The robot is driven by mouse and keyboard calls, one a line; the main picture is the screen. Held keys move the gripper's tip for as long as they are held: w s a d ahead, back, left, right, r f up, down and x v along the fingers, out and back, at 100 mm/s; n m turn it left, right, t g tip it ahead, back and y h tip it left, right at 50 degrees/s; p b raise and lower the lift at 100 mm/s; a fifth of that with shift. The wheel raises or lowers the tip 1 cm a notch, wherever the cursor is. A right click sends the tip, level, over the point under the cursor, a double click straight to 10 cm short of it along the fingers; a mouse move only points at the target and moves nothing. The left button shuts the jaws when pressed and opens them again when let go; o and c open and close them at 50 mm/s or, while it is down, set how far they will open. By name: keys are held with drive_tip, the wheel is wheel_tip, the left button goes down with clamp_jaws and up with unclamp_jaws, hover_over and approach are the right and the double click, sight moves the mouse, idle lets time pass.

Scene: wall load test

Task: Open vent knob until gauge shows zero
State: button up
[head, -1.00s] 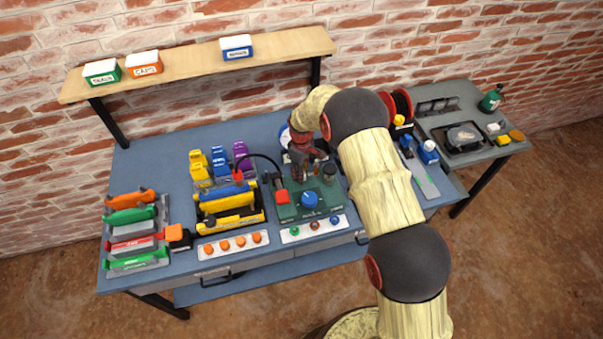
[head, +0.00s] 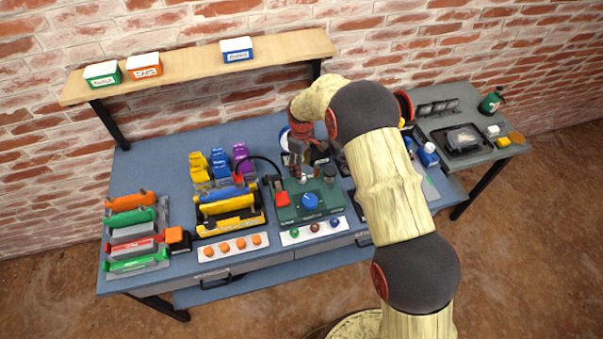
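A green test unit (head: 290,212) stands on the blue workbench, with a round blue knob (head: 309,201) on its front, a red block (head: 282,199) at its left and a dark upright cylinder (head: 329,173) at its right rear. I cannot tell from labels which part is the vent knob. A white round face, perhaps the gauge (head: 284,140), shows partly behind my gripper; its reading is not visible. My gripper (head: 298,172) points down over the back of the unit, behind the blue knob and apart from it. Its fingers are too small and dark to judge.
A black hose (head: 264,158) arches left of the unit. Yellow and blue holders (head: 230,205) and a rack of coloured parts (head: 135,235) fill the left bench. A button strip (head: 313,230) lies in front. A shelf (head: 200,64) spans the back. My arm hides part of the right bench.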

wheel_tip(320, 180, up, 6)
drive_tip(key=shift+r, duration=0.25)
idle(0.5)
drive_tip(key=s+d+f+m+g, duration=0.1)
drive_tip(key=s+d+f+m, duration=0.15)
drive_tip(key=s, duration=0.25)
drive_tip(key=s+d+r+m+t+b, duration=0.2)
drive_tip(key=s+d+r, duration=0.3)
drive_tip(key=s, duration=0.6)
drive_tip(key=s+d+r+m+t+b, duration=0.2)
drive_tip(key=s+d+r+m+b, duration=0.2)
drive_tip(key=s+r, duration=0.6)
drive_tip(key=s+d+r+m+t+b, duration=0.2)
drive_tip(key=s+d+r, duration=0.5)
drive_tip(key=s, duration=0.5)
drive_tip(key=shift+d+r+m+t+b, duration=0.3)
drive_tip(key=shift+d+m+b, duration=0.15)
drive_tip(key=shift+m, duration=0.2)
